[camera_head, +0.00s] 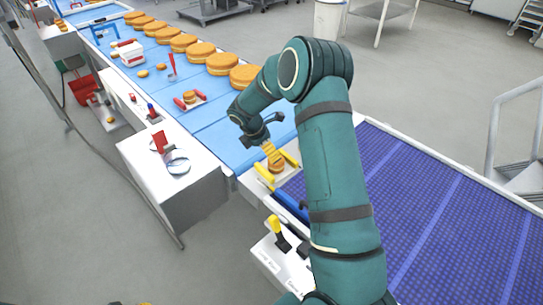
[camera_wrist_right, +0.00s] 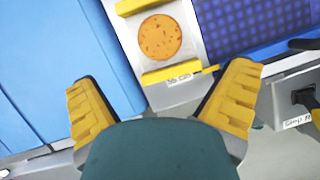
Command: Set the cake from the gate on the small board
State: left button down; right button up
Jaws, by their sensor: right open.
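In the right wrist view a round orange-brown cake (camera_wrist_right: 160,37) lies on the pale plate of the gate (camera_wrist_right: 193,42), between two yellow bars. In the head view the gate's yellow bars (camera_head: 264,173) stand at the near end of the blue belt, and the cake is largely hidden by my gripper. My right gripper (camera_head: 268,147) is just above the gate. In the wrist view its yellow fingers (camera_wrist_right: 160,85) are spread wide with nothing between them, short of the cake. Yellow bits at the bottom edge may be my left gripper (camera_head: 144,303). I cannot make out the small board for certain.
Large filled cakes (camera_head: 201,53) line the far belt edge. A red-barred plate (camera_head: 190,99) holds another small cake. A white cabinet (camera_head: 190,190) carries round clear discs and a red piece. A purple-blue mesh belt (camera_head: 440,215) lies right of my arm.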

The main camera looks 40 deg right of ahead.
jog(key=a+f, duration=0.1)
jog(key=a, duration=0.1)
jog(key=s+a+f+m+y, duration=0.1)
jog(key=a, duration=0.2)
jog(key=a+f+y, duration=0.1)
jog(key=a, duration=0.1)
jog(key=shift+s+a+f, duration=0.1)
jog(key=shift+s+a, duration=0.05)
jog(key=shift+s, duration=0.1)
jog(key=s+a+f+m+t+y, duration=0.1)
jog(key=s+a+f+m+y, duration=0.2)
jog(key=s+a+m, duration=0.5)
jog(key=s+a+f+m+t+y, duration=0.1)
jog(key=s+a+f+m+y, duration=0.2)
jog(key=s+a+m, duration=0.6)
jog(key=a+f, duration=0.2)
jog(key=a, duration=0.5)
jog(key=shift+s+a+t, duration=0.3)
jog(key=shift+s+t, duration=0.1)
jog(key=shift+f, duration=0.15)
notch_tip(320, 180, down, 10)
jog(key=b, duration=0.9)
jog(key=shift+s+a+r, duration=0.2)
jog(key=shift+a, duration=0.05)
